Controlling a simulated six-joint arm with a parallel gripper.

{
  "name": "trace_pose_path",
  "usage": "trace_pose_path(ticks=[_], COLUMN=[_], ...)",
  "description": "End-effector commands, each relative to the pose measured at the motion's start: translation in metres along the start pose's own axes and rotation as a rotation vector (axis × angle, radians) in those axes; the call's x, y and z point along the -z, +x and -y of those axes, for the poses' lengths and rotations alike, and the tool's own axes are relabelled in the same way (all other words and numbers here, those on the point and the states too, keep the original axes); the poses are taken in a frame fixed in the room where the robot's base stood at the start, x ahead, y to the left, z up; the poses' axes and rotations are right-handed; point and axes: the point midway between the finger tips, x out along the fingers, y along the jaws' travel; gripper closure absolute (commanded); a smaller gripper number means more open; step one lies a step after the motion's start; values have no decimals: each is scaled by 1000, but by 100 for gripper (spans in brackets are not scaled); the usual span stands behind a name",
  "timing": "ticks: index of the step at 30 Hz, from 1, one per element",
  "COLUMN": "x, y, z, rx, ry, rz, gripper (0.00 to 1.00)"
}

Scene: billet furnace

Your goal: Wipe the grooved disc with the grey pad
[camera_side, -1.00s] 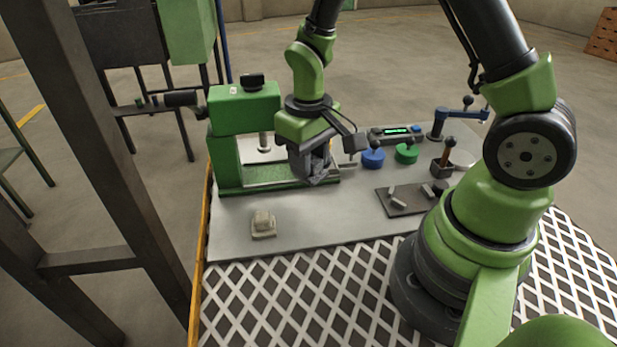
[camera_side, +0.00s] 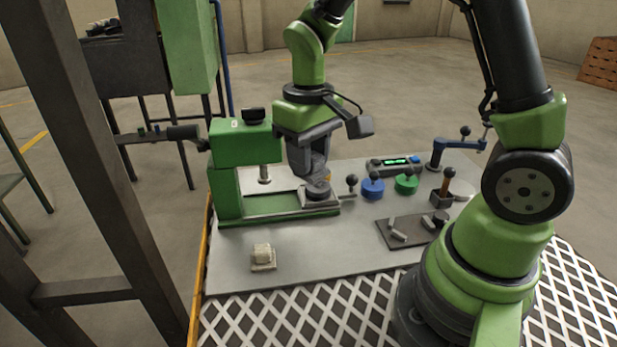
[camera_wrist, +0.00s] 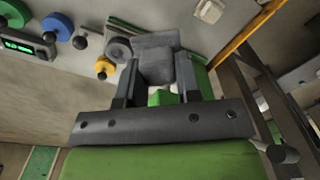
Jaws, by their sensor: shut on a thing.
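My gripper (camera_side: 309,160) points down over the green press base and is shut on the grey pad (camera_wrist: 154,43). In the wrist view, the pad sits between the two fingers (camera_wrist: 153,85). The grooved disc (camera_side: 318,191) is a dark grey round piece lying on the right end of the press base, just below the gripper. In the wrist view the disc (camera_wrist: 118,50) lies to the left of the pad, partly hidden. The pad appears a little above the disc; I cannot tell the exact gap. The grooves are too small to make out.
The green press (camera_side: 240,143) stands just left of my gripper. Blue (camera_side: 372,188) and green (camera_side: 405,184) knobs, a lit display box (camera_side: 396,165) and a dark tray (camera_side: 405,232) are to the right. A pale block (camera_side: 263,257) sits front left. The front middle of the table is clear.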

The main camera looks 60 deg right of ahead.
Motion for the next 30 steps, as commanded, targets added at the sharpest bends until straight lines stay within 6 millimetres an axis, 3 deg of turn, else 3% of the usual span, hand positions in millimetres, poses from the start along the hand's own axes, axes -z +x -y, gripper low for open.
trace_pose_path(ticks=[5,12,20,30], x=[3,33,53,52], y=[-26,-23,-22,25], z=[-3,-47,-98,-94], rx=[0,-1,0,0], ry=[3,6,6,-2], rz=[-2,1,1,4], gripper=[88,88,88,88])
